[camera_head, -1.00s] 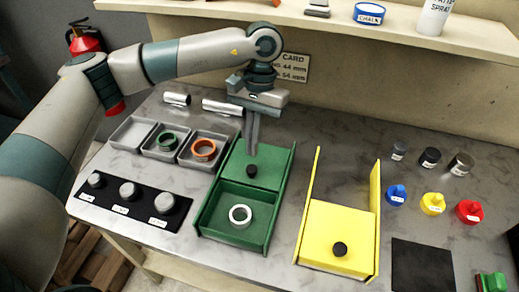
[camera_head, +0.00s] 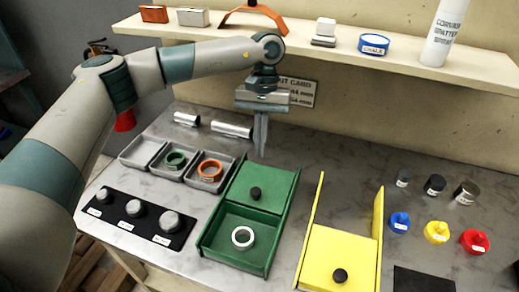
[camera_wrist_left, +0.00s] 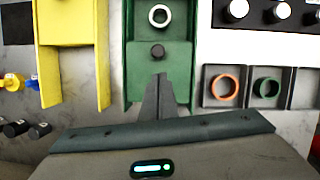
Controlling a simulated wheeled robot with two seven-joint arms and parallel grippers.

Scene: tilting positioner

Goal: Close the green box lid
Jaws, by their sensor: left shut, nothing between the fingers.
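The green box (camera_head: 236,254) stands on the bench with its front part open, and a white ring (camera_head: 243,238) lies inside. Its green sliding lid (camera_head: 262,180) covers the rear part and carries a black knob (camera_head: 255,193). My left gripper (camera_head: 261,155) is shut and empty, pointing down above the rear edge of the lid. In the left wrist view the fingers (camera_wrist_left: 160,80) overlap the lid (camera_wrist_left: 180,56), behind the knob (camera_wrist_left: 157,52); I cannot tell whether they touch it. The right gripper is not in view.
A yellow box (camera_head: 330,255) with a closed lid stands to the right. Trays with a green ring (camera_head: 175,160) and an orange ring (camera_head: 210,170) sit to the left, behind a black knob panel (camera_head: 140,216). A shelf (camera_head: 330,52) runs above the back.

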